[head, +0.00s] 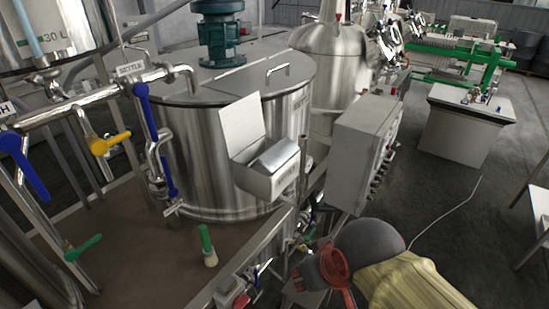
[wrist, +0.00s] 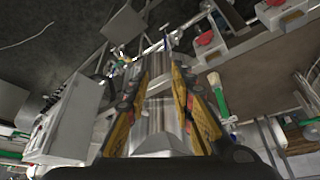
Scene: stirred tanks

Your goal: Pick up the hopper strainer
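I cannot clearly make out a hopper strainer in either view. A steel box-like hopper (head: 270,170) with a sloped face and an upright pale plate (head: 241,122) hangs on the front of the steel tank (head: 205,150). My arm reaches in at the bottom of the head view, to the right of and below the hopper; my gripper's fingertips are not clear there. In the wrist view my gripper (wrist: 160,95) shows two yellow and black fingers, spread apart with no object visible between them. Steel surfaces show beyond the gap.
A grey control box (head: 365,150) stands right of the tank. Pipes with blue valve handles (head: 147,110) and a yellow one (head: 110,143) crowd the left. Open floor (head: 470,225) lies to the right.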

